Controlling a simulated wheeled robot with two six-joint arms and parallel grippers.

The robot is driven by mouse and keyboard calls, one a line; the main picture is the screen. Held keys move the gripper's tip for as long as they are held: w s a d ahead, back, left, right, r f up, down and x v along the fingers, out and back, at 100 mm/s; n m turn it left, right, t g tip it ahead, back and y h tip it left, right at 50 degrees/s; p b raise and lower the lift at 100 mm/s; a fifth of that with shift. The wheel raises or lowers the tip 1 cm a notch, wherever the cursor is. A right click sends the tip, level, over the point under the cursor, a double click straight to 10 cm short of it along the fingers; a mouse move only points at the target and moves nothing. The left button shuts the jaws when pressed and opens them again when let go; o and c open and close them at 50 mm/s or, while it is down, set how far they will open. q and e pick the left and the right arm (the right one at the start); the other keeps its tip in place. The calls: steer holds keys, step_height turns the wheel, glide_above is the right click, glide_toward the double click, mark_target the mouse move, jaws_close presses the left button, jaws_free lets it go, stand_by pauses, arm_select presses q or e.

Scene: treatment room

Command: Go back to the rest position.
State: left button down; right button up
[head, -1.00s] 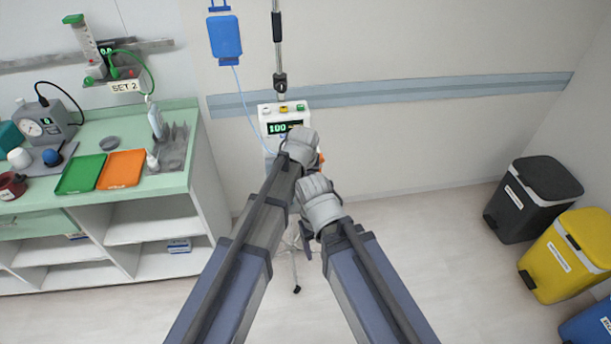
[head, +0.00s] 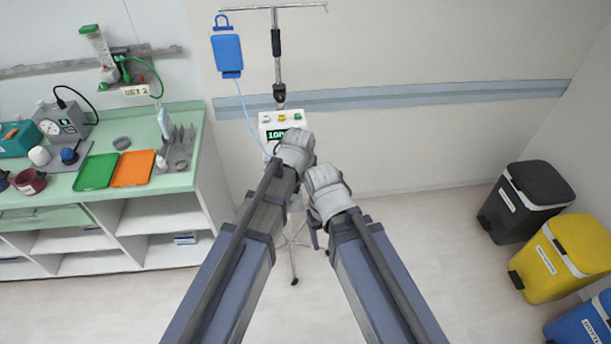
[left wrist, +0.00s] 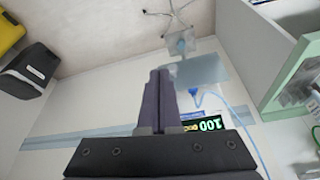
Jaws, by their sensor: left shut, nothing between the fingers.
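My left arm reaches forward in the head view, and its wrist end, with the left gripper (head: 296,148), overlaps the lower part of the infusion pump (head: 283,122). The fingers are hidden there. In the left wrist view the left gripper (left wrist: 162,85) is shut, with nothing between its fingers. The pump's green number display (left wrist: 205,125) shows upside down beside it. My right arm's wrist end, with the right gripper (head: 325,190), is just right of and below the left one. Its fingers are hidden, so its opening cannot be told.
The pump is on an IV pole (head: 277,45) with a blue bag (head: 227,54) and tube. At left, a green-topped counter (head: 175,180) holds green (head: 96,171) and orange (head: 133,168) trays. Black (head: 525,200) and yellow (head: 560,257) bins stand at right. Floor between is clear.

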arm_select(q)
steer(key=shift+a, duration=0.1)
steer(key=s+a+f+n+g, duration=0.1)
steer(key=s+a+f+g, duration=0.15)
steer(key=s+a, duration=1.25)
steer(key=s+d+f+m+g+y+b, duration=0.1)
steer(key=s+d+f+m+b, duration=0.2)
steer(key=d, duration=0.6)
step_height(320, 180, down, 2)
steer(key=s+b, duration=0.1)
steer(key=b, duration=0.2)
steer(key=shift+s+d+f+m+g+y+b, duration=0.2)
steer(key=shift+d+m+g+y+b, duration=0.1)
steer(key=shift+m+g+b, duration=0.1)
